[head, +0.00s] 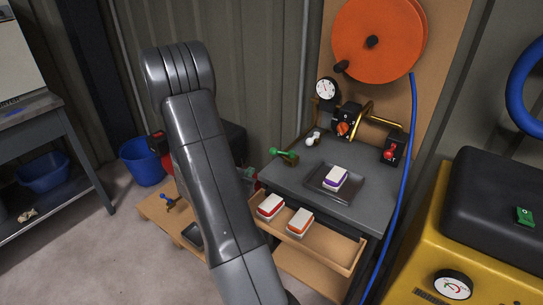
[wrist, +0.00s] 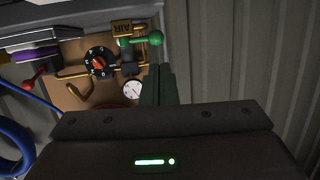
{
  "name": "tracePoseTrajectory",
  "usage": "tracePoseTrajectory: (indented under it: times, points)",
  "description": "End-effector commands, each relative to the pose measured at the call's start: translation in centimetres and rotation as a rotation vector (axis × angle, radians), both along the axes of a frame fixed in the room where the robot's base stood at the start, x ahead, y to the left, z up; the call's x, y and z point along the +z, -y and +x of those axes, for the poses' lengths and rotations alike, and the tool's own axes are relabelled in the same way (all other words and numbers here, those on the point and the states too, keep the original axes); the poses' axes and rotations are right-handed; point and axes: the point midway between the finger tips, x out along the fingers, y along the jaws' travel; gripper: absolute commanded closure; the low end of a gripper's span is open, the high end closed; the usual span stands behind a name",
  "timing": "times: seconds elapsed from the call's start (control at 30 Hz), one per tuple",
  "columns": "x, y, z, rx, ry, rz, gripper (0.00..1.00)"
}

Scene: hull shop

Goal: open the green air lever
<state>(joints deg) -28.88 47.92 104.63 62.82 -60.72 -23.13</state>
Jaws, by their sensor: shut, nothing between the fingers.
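The green air lever (head: 284,154) is at the back left of the grey bench top in the head view, its ball knob pointing left. I cannot tell the depth gap; no contact is visible. In the head view my arm hides most of the gripper.
A pressure gauge (wrist: 132,90) and a dial with an orange knob (wrist: 99,62) are near the fingers. A red lever (head: 389,153) is at the bench's right. A tray (head: 321,192) holds a purple-edged block. An open drawer (head: 330,257) sticks out in front.

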Motion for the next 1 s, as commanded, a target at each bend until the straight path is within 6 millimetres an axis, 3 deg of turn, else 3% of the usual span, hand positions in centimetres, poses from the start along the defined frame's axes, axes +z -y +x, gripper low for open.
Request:
tracePoseTrajectory:
  times: [0.27,0.8,1.0]
  points:
    - [-0.4,0.1,0.6,-0.043,0.041,-0.058,1.00]
    - [-2.2,4.9,9.6,-0.043,0.040,-0.056,1.00]
    - [-2.8,5.8,11.6,-0.040,0.040,-0.057,1.00]
